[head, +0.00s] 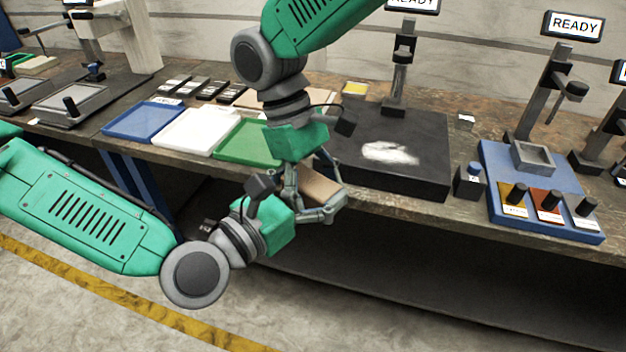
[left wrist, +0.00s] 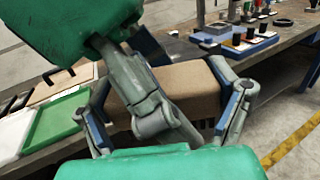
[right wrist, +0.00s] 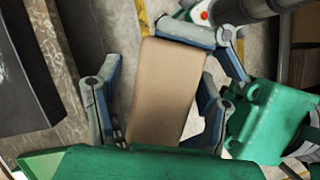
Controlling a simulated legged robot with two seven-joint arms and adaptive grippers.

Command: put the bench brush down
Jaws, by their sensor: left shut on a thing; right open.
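The bench brush, a tan block (head: 322,188), is held in the air just off the front edge of the bench. It also shows in the left wrist view (left wrist: 188,84) and the right wrist view (right wrist: 163,85). My left gripper (head: 325,210), on the arm from the left, is shut on the brush, with fingers on two sides of it. My right gripper (head: 308,183) comes down from above and is open, its fingers around the brush. In the right wrist view the fingers stand either side of the block. Most of the bristle side is hidden.
The bench carries blue (head: 143,120), white (head: 197,130) and green (head: 249,143) trays left of the grippers. A black slab (head: 400,165) with a white patch lies right of them. A blue station (head: 550,190) with knobs stands farther right. Open floor lies in front.

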